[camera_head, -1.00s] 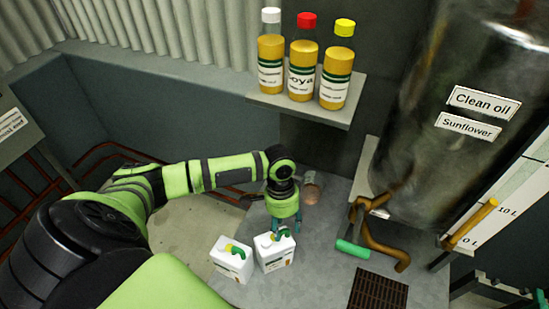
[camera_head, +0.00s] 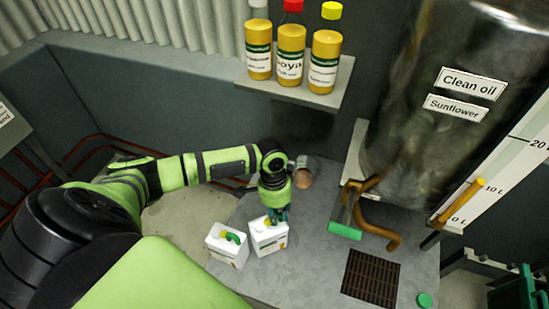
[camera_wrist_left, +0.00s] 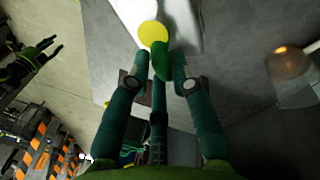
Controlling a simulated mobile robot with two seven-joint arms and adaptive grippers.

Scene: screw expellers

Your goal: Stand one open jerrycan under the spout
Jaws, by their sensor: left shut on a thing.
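Two white jerrycans stand side by side on the grey bench, the left one (camera_head: 227,247) and the right one (camera_head: 268,238). Both show a green handle and yellow on top. My left gripper (camera_head: 278,214) is over the right jerrycan. In the left wrist view its fingers (camera_wrist_left: 160,72) are shut on the green handle (camera_wrist_left: 160,60), beside the yellow round top (camera_wrist_left: 153,34). I cannot tell whether the can is off the bench. The brown spout (camera_head: 392,242) hangs from the oil tank, right of the cans. My right gripper (camera_wrist_left: 50,50) appears open at the wrist view's left.
A dark grate (camera_head: 370,278) is set in the bench below the spout. A green-handled lever (camera_head: 345,231) sits left of the spout. A green disc (camera_head: 424,300) lies at the front right. Bottles stand on a shelf (camera_head: 310,96).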

